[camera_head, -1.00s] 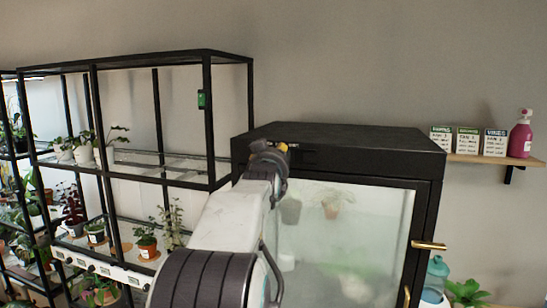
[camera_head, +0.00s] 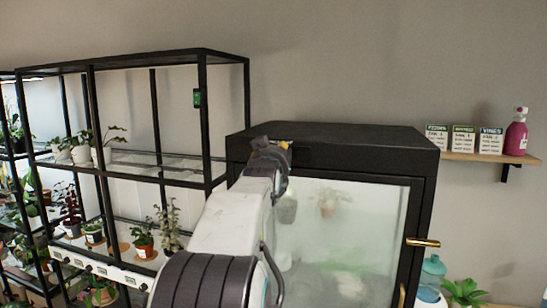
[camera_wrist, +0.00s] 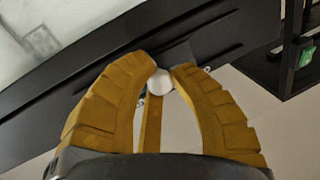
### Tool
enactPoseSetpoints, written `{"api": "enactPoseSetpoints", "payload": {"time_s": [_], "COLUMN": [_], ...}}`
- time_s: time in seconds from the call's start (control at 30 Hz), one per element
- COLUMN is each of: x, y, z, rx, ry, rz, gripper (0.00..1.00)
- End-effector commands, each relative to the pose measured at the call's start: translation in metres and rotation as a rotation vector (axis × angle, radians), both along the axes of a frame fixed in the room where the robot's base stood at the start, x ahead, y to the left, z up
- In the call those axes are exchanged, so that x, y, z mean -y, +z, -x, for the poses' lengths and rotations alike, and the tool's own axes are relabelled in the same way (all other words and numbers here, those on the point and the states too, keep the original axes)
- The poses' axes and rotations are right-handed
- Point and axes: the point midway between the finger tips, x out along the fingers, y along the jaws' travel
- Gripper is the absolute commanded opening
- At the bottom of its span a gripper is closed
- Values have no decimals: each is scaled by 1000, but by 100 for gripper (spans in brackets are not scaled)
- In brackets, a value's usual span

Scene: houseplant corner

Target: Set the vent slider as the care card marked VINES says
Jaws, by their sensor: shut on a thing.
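The care card marked VINES (camera_head: 491,141), with a blue header, is the rightmost of three cards on the wall shelf. Its written lines are too small to read for certain. My gripper (camera_head: 285,146) is at the upper front edge of the black glass-fronted cabinet (camera_head: 340,138). In the wrist view my gripper (camera_wrist: 160,75) has its yellow fingers closed around a round white knob (camera_wrist: 160,83), which appears to be the vent slider's. The knob is in front of the cabinet's black front strip (camera_wrist: 75,112). Slider markings are hidden or not legible.
The shelf (camera_head: 485,157) also bears two green-headed cards and a pink spray bottle (camera_head: 516,132). A black plant rack (camera_head: 150,175) stands close left of the cabinet. The cabinet's brass handle (camera_head: 423,242) juts out at the right.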

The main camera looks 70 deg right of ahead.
Motion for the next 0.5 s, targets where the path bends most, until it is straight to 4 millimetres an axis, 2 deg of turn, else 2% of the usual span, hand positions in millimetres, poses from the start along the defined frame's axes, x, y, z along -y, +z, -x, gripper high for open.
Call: {"api": "enactPoseSetpoints", "payload": {"time_s": [0.03,0.07,0.1,0.33,0.5], "x": [-1,-1,-1,-1,0], "y": [2,2,2,1,1], "z": [-2,-2,-2,-2,-2], "rx": [1,1,1,1,1], "ry": [3,3,3,4,4], "rz": [4,4,4,3,3], "gripper": [0,22,26,46,47]}}
